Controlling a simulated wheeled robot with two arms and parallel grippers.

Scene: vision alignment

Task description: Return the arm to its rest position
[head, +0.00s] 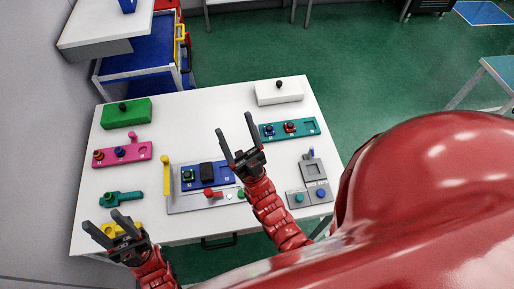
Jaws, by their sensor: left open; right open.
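My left gripper (102,222) is open and empty at the front left corner of the white table (205,112), over a yellow part (118,229) that it partly covers. I cannot tell whether they touch. My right gripper (234,124) is open and empty, with its fingers pointing up the picture. It is in front of the table's middle, between the grey fixture (180,207) and the teal tray (309,125). My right red forearm hides the right end of the fixture.
A green box (127,116), pink tray (134,152) and teal tool (126,197) lie at left. The fixture carries a blue plate (221,168) and an upright yellow lever (166,178). A white box (288,95) and grey device (313,170) are at right. The table's back middle is clear.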

